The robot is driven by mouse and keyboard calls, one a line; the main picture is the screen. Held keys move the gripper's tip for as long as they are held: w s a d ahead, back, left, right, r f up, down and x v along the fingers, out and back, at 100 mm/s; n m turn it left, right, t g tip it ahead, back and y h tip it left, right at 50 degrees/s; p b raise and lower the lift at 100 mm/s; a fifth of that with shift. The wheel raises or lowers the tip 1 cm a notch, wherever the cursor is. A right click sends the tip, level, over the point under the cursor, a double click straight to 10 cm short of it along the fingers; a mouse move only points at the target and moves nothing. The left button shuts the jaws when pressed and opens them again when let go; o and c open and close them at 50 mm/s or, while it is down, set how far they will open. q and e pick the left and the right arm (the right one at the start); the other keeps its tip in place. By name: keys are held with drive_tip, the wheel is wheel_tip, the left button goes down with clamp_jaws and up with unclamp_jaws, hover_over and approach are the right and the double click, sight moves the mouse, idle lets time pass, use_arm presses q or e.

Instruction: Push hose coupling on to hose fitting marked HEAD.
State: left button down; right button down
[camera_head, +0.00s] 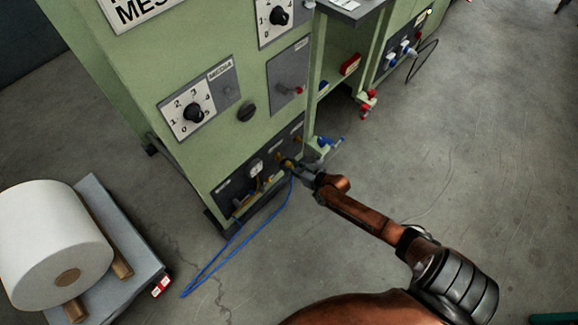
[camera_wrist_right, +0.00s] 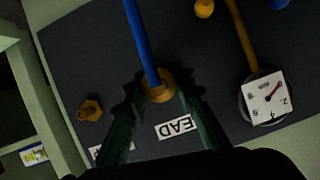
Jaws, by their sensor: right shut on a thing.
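My right gripper (camera_head: 287,163) is at the dark lower panel of the green machine. In the right wrist view its two fingers (camera_wrist_right: 157,95) are shut on the brass hose coupling (camera_wrist_right: 158,87), which ends a blue hose (camera_wrist_right: 143,40). A bare brass fitting (camera_wrist_right: 90,110) stands to the left. In the head view the blue hose (camera_head: 215,262) loops over the floor. My left gripper is out of view.
A round gauge (camera_wrist_right: 266,97) with a brass pipe is right of the coupling. Knobs and dials (camera_head: 193,112) sit on the machine above the panel. A white roll (camera_head: 50,235) on a grey stand is at the left.

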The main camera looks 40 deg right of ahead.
drive_tip(key=shift+w+a, duration=0.1)
drive_tip(key=shift+w, duration=0.95)
drive_tip(key=c, duration=1.5)
unclamp_jaws()
drive_tip(key=shift+c, duration=0.2)
drive_tip(key=shift+s, duration=0.35)
drive_tip(key=v, duration=1.1)
drive_tip(key=shift+r, duration=0.15)
drive_tip(key=shift+s, duration=0.1)
